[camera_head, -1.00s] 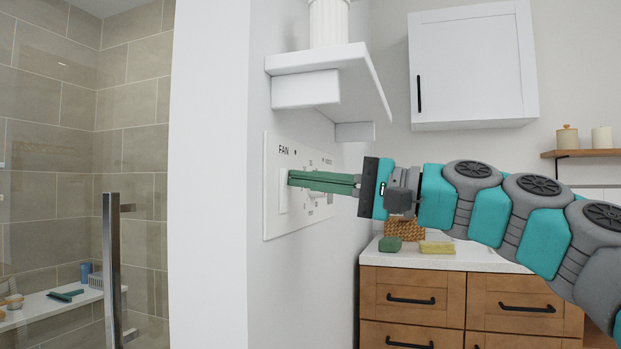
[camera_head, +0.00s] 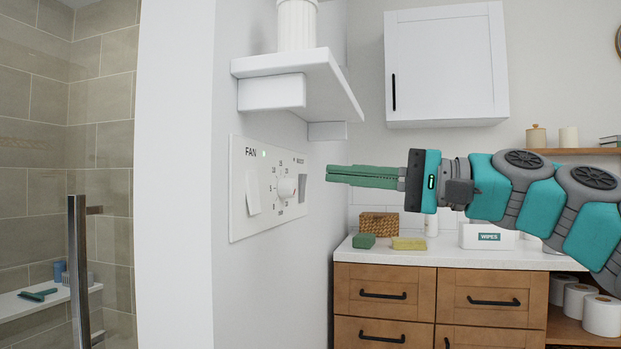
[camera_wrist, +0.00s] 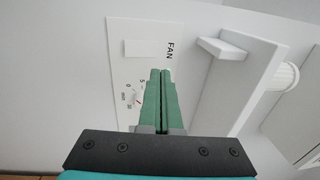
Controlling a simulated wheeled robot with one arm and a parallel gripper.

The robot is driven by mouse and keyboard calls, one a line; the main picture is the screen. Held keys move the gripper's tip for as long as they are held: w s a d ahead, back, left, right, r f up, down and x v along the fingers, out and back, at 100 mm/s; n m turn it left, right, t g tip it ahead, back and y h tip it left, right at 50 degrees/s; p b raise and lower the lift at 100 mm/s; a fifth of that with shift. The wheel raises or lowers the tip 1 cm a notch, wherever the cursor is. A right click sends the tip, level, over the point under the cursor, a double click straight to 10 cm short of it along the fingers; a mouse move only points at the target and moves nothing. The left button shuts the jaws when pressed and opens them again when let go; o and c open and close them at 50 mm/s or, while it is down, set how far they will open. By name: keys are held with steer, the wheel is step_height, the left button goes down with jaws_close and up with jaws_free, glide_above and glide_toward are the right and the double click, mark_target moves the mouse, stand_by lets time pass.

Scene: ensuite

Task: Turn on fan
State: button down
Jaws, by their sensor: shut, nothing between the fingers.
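The white fan panel (camera_head: 240,213) is on the wall at centre left in the head view, marked FAN, with a small lit green light (camera_head: 264,154) beside the word. It carries a white rocker switch (camera_head: 253,192) under the word, a round timer dial (camera_head: 286,188) and a grey switch (camera_head: 303,189) at its right. The panel also shows in the wrist view (camera_wrist: 116,40), with the rocker (camera_wrist: 141,48). My gripper (camera_head: 328,175) has its green fingers shut together and empty, pointing at the panel from the right, apart from it. The fingers hide part of the panel in the wrist view.
A white shelf (camera_head: 300,75) with a fluted white cup (camera_head: 297,25) juts out above the panel. A wooden vanity (camera_head: 384,297) with sponges and a wipes box (camera_head: 487,236) stands below my arm. A glass shower door handle (camera_head: 79,265) is at left.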

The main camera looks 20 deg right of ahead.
steer(key=shift+r+v, duration=0.1)
steer(key=shift+v, duration=0.65)
steer(key=shift+r+v, duration=0.15)
steer(key=shift+v, duration=0.55)
steer(key=a+f+n+g+h, duration=0.3)
steer(key=a+f+g, duration=0.2)
steer(key=a+f, duration=0.85)
steer(key=s+a+f+n+g+h, duration=0.1)
steer(key=s+a+f+h, duration=0.15)
steer(key=f, duration=0.45)
steer(key=s+a+f+n+g+h, duration=0.15)
steer(key=a+f, duration=0.25)
steer(key=f, duration=0.4)
steer(key=s+d+f+g+h, duration=0.1)
steer(key=s+d+f+h, duration=0.1)
steer(key=s+f, duration=0.3)
steer(key=s+d+f+n+g+h, duration=0.1)
steer(key=s+d+f, duration=0.4)
steer(key=f, duration=0.7)
steer(key=s+d+f+g+h, duration=0.3)
steer(key=s+f+h, duration=0.2)
steer(key=f, duration=0.3)
steer(key=shift+s+d+f+n, duration=0.2)
steer(key=shift+s+f+n, duration=0.15)
steer(key=shift+s, duration=0.25)
steer(key=shift+g, duration=0.25)
